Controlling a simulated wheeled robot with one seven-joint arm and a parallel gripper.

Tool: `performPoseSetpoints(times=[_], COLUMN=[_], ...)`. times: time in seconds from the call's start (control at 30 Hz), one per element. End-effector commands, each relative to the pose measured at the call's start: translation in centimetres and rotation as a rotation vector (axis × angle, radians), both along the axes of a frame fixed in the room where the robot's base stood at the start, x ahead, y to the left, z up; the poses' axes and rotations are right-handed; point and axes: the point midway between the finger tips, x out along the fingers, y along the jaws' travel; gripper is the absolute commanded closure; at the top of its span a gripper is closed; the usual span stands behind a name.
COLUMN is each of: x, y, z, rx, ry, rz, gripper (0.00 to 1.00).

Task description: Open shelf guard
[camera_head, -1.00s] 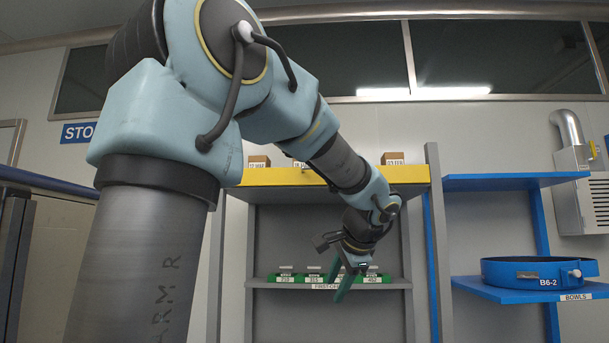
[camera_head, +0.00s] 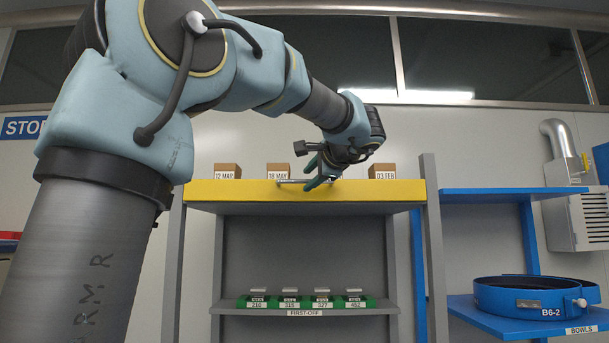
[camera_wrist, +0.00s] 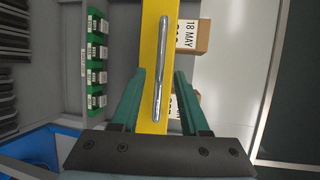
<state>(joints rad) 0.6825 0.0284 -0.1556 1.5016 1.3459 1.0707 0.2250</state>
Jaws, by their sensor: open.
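The shelf guard is a yellow bar (camera_head: 230,190) across the top front of the grey shelf unit, and it is up, with the lower shelf open to view below it. A thin metal handle (camera_wrist: 160,70) runs along the yellow bar in the wrist view; the bar (camera_wrist: 150,30) also shows there. My gripper (camera_head: 322,178) is at the bar's front, at the handle. In the wrist view my gripper (camera_wrist: 157,80) has its two green fingers apart, one on each side of the handle's near end. I cannot tell whether either finger touches it.
Small boxes with date labels (camera_head: 278,173) stand on top of the unit. Several green-based items (camera_head: 290,301) sit on the lower shelf (camera_head: 225,309). A grey post (camera_head: 433,240) stands between the units.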

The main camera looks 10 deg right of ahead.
Motion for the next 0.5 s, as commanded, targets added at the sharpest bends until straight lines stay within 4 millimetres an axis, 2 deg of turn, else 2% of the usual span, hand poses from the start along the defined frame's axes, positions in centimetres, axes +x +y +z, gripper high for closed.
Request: performPoseSetpoints(times=[0.2, 0.5], x=[2.7, 3.3], y=[0.6, 0.7], z=[-0.3, -0.7], rx=[0.001, -0.001], ry=[0.001, 0.001], rz=[0.002, -0.001], gripper=[0.55, 0.55])
